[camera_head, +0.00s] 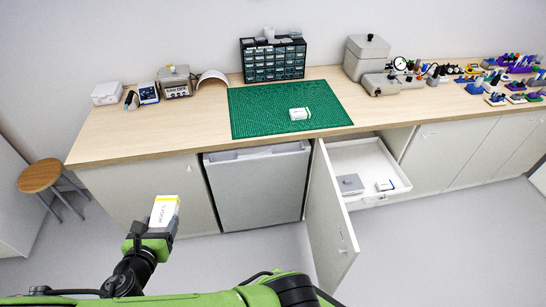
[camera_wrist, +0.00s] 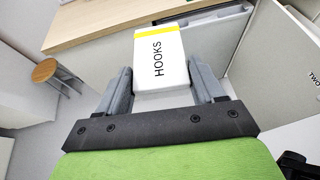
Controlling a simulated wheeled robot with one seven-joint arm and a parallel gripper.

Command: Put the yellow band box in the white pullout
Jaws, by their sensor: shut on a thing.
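The yellow band box (camera_head: 164,212) is white with a yellow stripe near its far end. In the wrist view the box (camera_wrist: 160,65) reads "HOOKS". My gripper (camera_head: 157,230) is shut on the box, with one finger on each side, and holds it in the air in front of the bench at the left. The white pullout (camera_head: 365,156) is an open drawer under the bench at the right, well apart from my gripper. Inside it are a grey block (camera_head: 350,184) and a small white box (camera_head: 385,185).
An open cabinet door (camera_head: 328,225) juts out between my gripper and the pullout. A grey-fronted unit (camera_head: 257,187) sits under the bench. A green mat (camera_head: 260,112) bears another white box (camera_head: 300,114). A wooden stool (camera_head: 40,175) stands at the left.

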